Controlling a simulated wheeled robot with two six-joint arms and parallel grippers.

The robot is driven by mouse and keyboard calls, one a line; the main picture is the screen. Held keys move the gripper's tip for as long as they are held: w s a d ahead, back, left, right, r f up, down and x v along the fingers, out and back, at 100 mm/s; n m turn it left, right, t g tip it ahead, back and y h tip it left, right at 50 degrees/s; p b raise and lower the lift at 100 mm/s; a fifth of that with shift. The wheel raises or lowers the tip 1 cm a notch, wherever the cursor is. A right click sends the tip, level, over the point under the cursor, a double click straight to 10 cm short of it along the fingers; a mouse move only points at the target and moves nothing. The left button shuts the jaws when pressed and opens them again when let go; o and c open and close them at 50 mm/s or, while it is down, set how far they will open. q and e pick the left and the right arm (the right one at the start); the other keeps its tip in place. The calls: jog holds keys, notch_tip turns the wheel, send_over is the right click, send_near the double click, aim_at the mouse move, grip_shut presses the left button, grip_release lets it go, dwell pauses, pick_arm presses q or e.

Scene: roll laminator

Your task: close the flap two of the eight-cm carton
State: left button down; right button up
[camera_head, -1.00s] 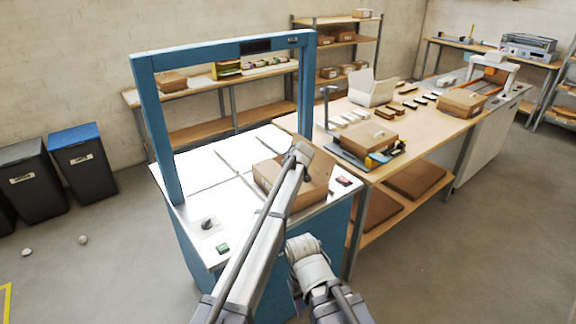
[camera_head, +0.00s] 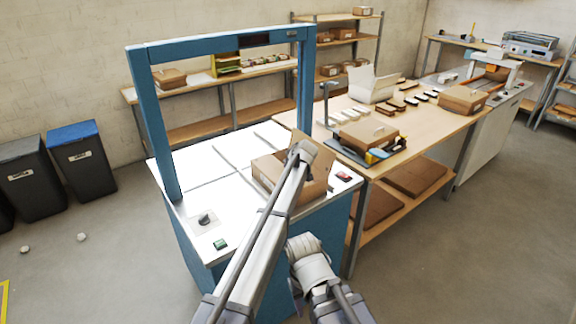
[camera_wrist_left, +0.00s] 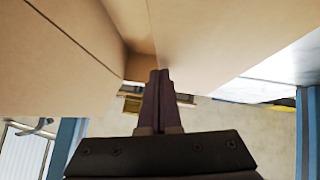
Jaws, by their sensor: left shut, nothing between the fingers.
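The brown carton (camera_head: 264,176) stands on the white top of the blue-framed machine, near its right front corner. My left arm crosses in front of it and hides much of it. I cannot tell whether the tips touch a panel. A narrow gap shows between the panels above the tips. My right arm shows low in the head view; its gripper is not visible.
The blue frame (camera_head: 155,125) arches over the machine top (camera_head: 200,165), which is clear left of the carton. The wooden table (camera_head: 440,125) at the right holds another carton (camera_head: 368,133), a tape dispenser and small boxes.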

dwell(0.4)
pick_arm(q)
jog(key=shift+r+p, duration=0.8)
jog(key=shift+p, duration=0.05)
jog(key=shift+r, duration=0.1)
